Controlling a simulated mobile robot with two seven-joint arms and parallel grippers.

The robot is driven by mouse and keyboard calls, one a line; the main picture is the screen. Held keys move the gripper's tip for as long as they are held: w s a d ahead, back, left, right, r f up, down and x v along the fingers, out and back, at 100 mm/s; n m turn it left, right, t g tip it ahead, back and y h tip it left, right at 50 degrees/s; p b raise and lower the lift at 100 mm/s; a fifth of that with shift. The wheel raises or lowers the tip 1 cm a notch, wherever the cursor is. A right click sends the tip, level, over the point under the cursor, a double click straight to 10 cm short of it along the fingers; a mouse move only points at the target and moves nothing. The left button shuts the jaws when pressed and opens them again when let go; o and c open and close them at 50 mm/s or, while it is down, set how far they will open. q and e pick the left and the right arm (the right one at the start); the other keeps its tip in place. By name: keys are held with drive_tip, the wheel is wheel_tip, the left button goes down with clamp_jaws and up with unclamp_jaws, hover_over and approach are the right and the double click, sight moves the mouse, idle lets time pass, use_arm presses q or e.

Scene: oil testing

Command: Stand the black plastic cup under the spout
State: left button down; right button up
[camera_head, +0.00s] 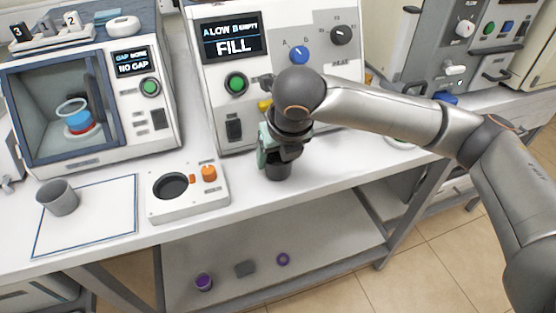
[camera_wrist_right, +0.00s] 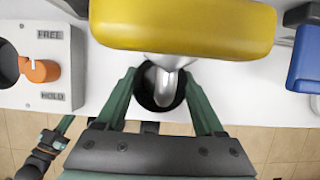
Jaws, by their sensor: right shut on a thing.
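The black plastic cup (camera_head: 277,172) is held in my right gripper (camera_head: 274,157), in front of the machine whose screen reads FILL (camera_head: 234,46). In the right wrist view the green fingers of the right gripper (camera_wrist_right: 161,88) are on both sides of the cup (camera_wrist_right: 150,104). The metal spout (camera_wrist_right: 163,82) shows over the cup's dark mouth, below a yellow part (camera_wrist_right: 182,26). The cup looks about upright, at or just above the bench; I cannot tell whether it touches. A dark arm end with a green finger, apparently my left gripper (camera_wrist_right: 62,128), shows at lower left in the wrist view.
A white fixture (camera_head: 190,205) with a round well and orange knob stands left of the cup. A grey cup (camera_head: 58,198) stands on a blue-edged mat (camera_head: 105,222). The white bench (camera_head: 330,185) ends close in front. Small items lie on the lower shelf (camera_head: 325,245).

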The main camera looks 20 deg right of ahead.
drive_tip(key=o, duration=1.3)
drive_tip(key=p+v, duration=0.2)
drive_tip(key=v, duration=1)
drive_tip(key=shift+r, duration=0.1)
